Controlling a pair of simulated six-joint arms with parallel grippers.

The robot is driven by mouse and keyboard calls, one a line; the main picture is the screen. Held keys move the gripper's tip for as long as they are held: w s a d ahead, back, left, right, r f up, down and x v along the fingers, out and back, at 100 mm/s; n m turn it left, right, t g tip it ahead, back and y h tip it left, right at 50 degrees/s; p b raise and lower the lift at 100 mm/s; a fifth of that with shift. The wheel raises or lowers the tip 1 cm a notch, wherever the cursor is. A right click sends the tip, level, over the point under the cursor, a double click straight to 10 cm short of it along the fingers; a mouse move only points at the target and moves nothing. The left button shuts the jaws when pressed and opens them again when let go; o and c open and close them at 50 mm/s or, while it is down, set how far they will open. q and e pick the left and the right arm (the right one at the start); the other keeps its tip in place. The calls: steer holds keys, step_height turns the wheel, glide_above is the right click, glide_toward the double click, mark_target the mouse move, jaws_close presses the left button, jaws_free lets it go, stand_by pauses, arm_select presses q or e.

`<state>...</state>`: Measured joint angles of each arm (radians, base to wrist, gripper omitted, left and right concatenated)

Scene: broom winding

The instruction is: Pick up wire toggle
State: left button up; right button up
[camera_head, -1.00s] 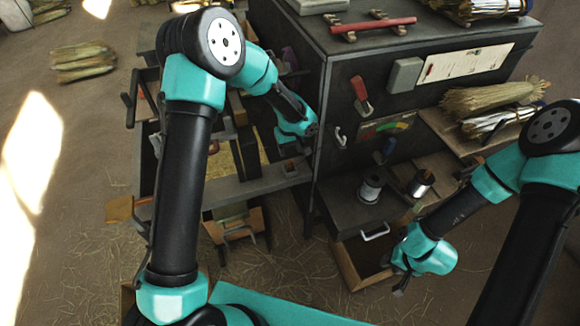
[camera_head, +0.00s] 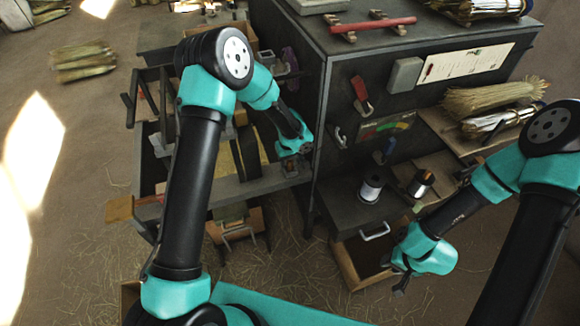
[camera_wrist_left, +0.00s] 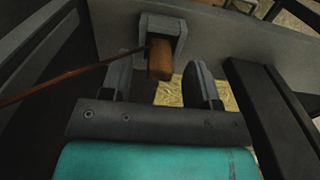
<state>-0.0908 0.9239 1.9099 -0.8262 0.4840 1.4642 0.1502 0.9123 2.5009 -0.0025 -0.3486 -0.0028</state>
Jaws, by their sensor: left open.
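The wire toggle (camera_wrist_left: 160,60) shows in the left wrist view as a short brown wooden piece with a thin brown wire running off to the left. It sits at a grey U-shaped bracket (camera_wrist_left: 163,24). My left gripper (camera_wrist_left: 165,75) is open, its fingers on either side of the toggle's lower end; I cannot tell whether they touch it. In the head view my left gripper (camera_head: 297,158) is at the right end of the bench's front rail, and the toggle is too small or hidden to make out. My right gripper (camera_head: 402,283) hangs low at the right, its fingertips unclear.
A dark cabinet (camera_head: 335,80) stands just right of my left gripper. The grey front rail (camera_head: 235,190) runs along the bench. Two spools (camera_head: 371,187) stand on a shelf above an open drawer (camera_head: 350,268).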

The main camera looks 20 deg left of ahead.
arm_select(q)
steer(key=shift+f, duration=0.5)
steer(key=c, duration=0.8)
steer(key=shift+r, duration=0.15)
steer(key=shift+r, duration=0.5)
steer(key=shift+s+d+r, duration=0.1)
steer(key=shift+s+r, duration=0.1)
steer(key=shift+r, duration=1.05)
steer(key=s+d, duration=0.1)
steer(key=s, duration=0.4)
steer(key=s+d+r, duration=0.1)
steer(key=s+d, duration=0.1)
steer(key=s, duration=0.3)
steer(key=s+d, duration=0.1)
steer(key=s, duration=0.4)
steer(key=shift+d+r, duration=0.15)
